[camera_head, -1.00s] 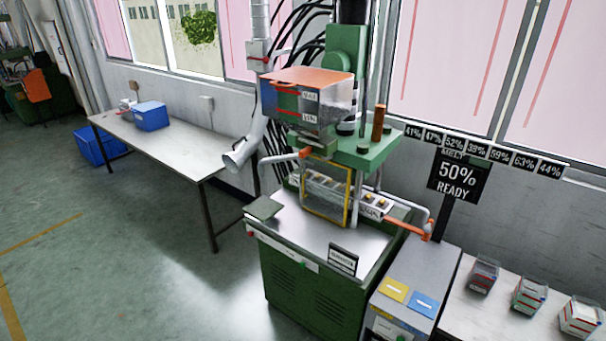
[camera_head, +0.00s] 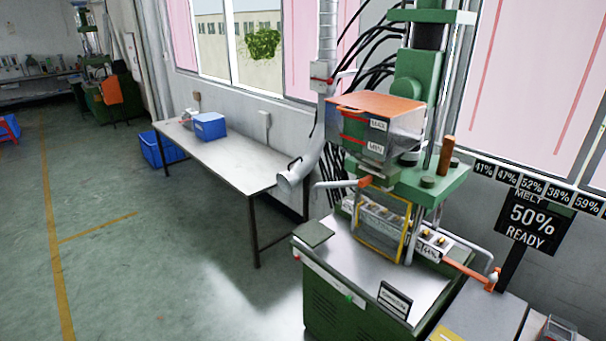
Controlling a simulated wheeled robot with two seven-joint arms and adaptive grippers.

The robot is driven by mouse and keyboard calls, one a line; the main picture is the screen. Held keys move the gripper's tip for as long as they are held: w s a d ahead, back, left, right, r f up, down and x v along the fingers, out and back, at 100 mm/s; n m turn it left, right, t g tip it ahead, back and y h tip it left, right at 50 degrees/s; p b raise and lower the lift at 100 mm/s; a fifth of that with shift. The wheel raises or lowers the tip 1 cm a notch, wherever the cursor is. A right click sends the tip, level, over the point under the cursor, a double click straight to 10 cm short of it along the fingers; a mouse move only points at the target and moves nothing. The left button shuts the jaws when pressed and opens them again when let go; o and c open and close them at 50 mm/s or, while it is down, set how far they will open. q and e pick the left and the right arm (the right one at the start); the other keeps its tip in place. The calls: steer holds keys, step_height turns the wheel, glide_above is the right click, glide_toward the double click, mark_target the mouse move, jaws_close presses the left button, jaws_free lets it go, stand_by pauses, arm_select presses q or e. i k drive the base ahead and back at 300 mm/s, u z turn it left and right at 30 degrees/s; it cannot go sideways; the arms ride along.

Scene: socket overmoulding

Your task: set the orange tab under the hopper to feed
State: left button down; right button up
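The hopper (camera_head: 355,136) is a clear box with an orange lid (camera_head: 378,107) and MAX and MIN labels, mounted on the green moulding machine (camera_head: 420,180). A small orange tab (camera_head: 365,181) shows just below the hopper, at the end of a grey pipe. Its exact setting is too small to tell. Neither of my grippers is in view.
A long table (camera_head: 235,158) with a blue box (camera_head: 209,127) stands left of the machine. A sign (camera_head: 533,226) reads 50% READY at the right. An orange handle (camera_head: 465,270) sticks out at the machine's right side. The floor (camera_head: 150,260) at left is clear.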

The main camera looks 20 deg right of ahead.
mark_target(362, 183)
steer(key=u, duration=0.25)
steer(key=i, duration=1.25)
steer(key=z, duration=0.7)
